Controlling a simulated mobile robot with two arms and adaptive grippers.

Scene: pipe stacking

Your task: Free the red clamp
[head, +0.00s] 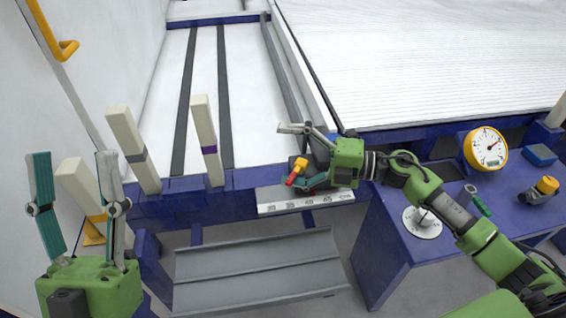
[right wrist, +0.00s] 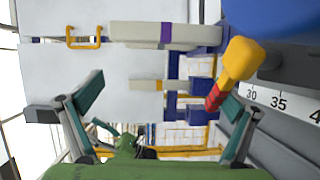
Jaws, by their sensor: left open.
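The red clamp, with a yellow handle (head: 301,163) and a red tip (head: 291,179), sits above the ruler plate at the bench's front edge. It also shows in the right wrist view, with its yellow handle (right wrist: 242,60) up and its red tip (right wrist: 215,97) beside one finger. My right gripper (head: 287,156) is open around the clamp's area, its fingers spread wide. The lower finger is close to the red tip; I cannot tell whether they touch. My left gripper (head: 72,166) is open and empty at the far left, pointing up, away from the clamp.
The ruler plate (head: 305,199) lies below the clamp. Cream posts (head: 207,140) stand along the blue beam (head: 175,205) to the left. A blue table (head: 400,240) at right holds a yellow dial gauge (head: 485,148). A grey metal shelf (head: 258,268) lies low in front.

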